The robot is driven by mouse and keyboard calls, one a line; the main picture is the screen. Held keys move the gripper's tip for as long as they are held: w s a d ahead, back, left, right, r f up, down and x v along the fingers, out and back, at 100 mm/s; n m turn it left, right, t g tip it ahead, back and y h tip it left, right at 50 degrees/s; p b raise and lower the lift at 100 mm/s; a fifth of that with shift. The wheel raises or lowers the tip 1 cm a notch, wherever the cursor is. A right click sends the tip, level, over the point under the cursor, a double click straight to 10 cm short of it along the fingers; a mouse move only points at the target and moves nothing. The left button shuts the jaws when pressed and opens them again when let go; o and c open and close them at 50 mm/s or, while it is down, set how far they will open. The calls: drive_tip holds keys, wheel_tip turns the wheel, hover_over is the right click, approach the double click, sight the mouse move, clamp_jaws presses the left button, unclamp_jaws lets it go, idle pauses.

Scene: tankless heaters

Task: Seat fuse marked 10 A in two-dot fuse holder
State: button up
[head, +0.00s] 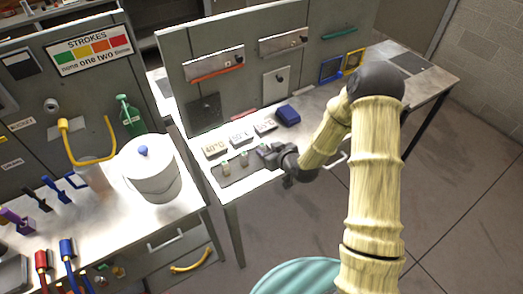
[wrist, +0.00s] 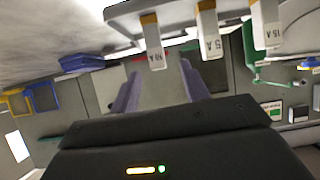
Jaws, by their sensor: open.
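The fuse marked 10 A (wrist: 153,42) is white with a tan band and stands in a grey rack (wrist: 120,10), upside down in the wrist view. The fuses marked 5 A (wrist: 209,38) and 15 A (wrist: 267,28) stand beside it. My gripper (wrist: 158,74) is open, with its purple fingers apart and the 10 A fuse in line with the gap between them. I cannot tell whether the fuse is between the fingers. In the head view my gripper (head: 266,152) is at the right end of the rack (head: 236,172). I cannot make out the two-dot fuse holder.
Temperature-marked cards (head: 215,149) and a blue block (head: 288,115) sit behind the rack. A grey upright panel (head: 240,90) closes the bench's back. A white lidded pot (head: 152,175) stands on the left bench.

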sight(264, 146)
drive_tip(key=shift+p+x, duration=1.15)
drive_tip(key=shift+x, duration=1.5)
drive_tip(key=shift+d, duration=0.15)
clamp_jaws()
drive_tip(key=shift+r, duration=0.1)
wheel_tip(264, 146, up, 10)
drive_tip(key=shift+f+b, duration=0.1)
drive_tip(key=shift+b, duration=1)
